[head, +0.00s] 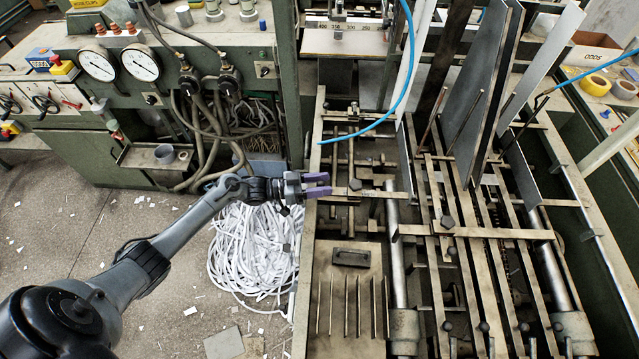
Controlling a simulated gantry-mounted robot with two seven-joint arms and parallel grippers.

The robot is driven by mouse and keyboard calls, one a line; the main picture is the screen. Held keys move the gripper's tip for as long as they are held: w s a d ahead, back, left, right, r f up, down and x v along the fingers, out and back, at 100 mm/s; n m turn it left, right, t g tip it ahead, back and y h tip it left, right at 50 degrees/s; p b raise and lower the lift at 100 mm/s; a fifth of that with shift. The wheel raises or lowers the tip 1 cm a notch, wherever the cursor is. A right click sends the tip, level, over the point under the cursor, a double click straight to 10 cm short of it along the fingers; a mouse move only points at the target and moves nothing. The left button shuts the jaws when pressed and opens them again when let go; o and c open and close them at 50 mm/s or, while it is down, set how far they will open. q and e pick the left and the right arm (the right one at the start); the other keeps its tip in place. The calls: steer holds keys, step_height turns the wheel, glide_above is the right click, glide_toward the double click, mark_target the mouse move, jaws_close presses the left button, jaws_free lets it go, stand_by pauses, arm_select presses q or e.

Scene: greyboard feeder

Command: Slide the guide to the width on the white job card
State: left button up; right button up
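My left gripper (322,185) reaches in from the left, with two purple fingers pointing right at the feeder's left edge. A gap shows between the fingers, and I see nothing held in it. The fingertips are at the left end of a flat crossbar (372,194); I cannot tell whether they touch it. Tall grey upright plates (478,95) stand over the rails to the right; I cannot tell which part is the guide. A scale strip (345,25) with printed numbers is at the back, above a pale board (345,42). I cannot make out a job card for certain. My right gripper is not in view.
A green machine with gauges (140,63) and hanging hoses (205,125) stands at the left. White strip waste (255,250) heaps on the floor below my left arm. A blue hose (405,90) curves over the feeder. Tape rolls (597,84) lie at the right.

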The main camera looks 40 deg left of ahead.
arm_select(q)
steer(key=shift+s+a, duration=0.1)
steer(key=shift+s, duration=0.05)
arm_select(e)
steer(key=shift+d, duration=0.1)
arm_select(q)
steer(key=shift+s+a, duration=0.2)
steer(key=b+v, duration=0.1)
steer(key=v, duration=0.9)
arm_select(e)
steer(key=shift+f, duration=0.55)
